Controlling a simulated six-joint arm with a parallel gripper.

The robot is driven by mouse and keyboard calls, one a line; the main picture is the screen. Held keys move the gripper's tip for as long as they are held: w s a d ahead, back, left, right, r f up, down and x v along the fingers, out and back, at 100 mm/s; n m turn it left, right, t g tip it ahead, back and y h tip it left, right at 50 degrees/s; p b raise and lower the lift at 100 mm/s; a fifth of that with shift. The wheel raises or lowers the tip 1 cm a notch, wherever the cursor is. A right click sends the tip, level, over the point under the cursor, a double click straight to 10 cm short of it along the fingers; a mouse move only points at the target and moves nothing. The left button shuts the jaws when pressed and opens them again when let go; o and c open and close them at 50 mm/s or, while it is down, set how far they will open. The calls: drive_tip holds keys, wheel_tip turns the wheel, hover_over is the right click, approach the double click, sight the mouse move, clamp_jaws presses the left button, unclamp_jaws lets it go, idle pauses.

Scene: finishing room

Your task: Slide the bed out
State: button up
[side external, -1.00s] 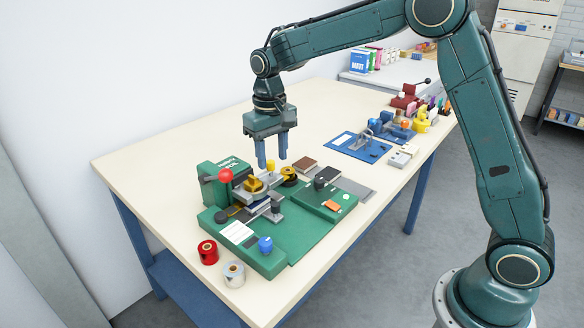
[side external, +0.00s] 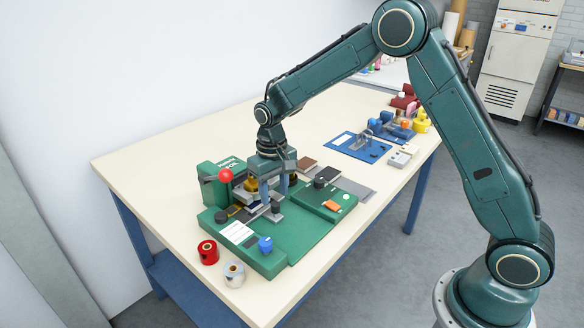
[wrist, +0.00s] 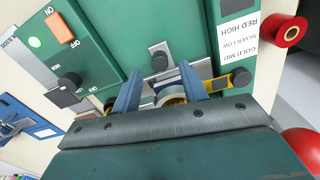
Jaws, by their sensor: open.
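The green foil-stamping machine (side external: 222,190) stands on the table. Its grey bed (side external: 268,213) with a black knob (side external: 275,207) lies low at the front of the machine. In the wrist view the knob (wrist: 160,62) stands on a grey plate, just ahead of the fingertips and roughly centred between them. My gripper (side external: 274,193) is open, pointing down, with its blue fingers low above the bed; it also shows in the wrist view (wrist: 159,72). The gripper hides part of the bed and the stamping head. I cannot tell whether a finger touches the knob.
A red ball lever (side external: 226,175) rises left of my gripper. A green control box (side external: 325,198) with an orange switch sits to the right. The green base before the bed is clear.

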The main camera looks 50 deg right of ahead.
sight(275, 204)
drive_tip(key=shift+f, duration=1.7)
clamp_jaws()
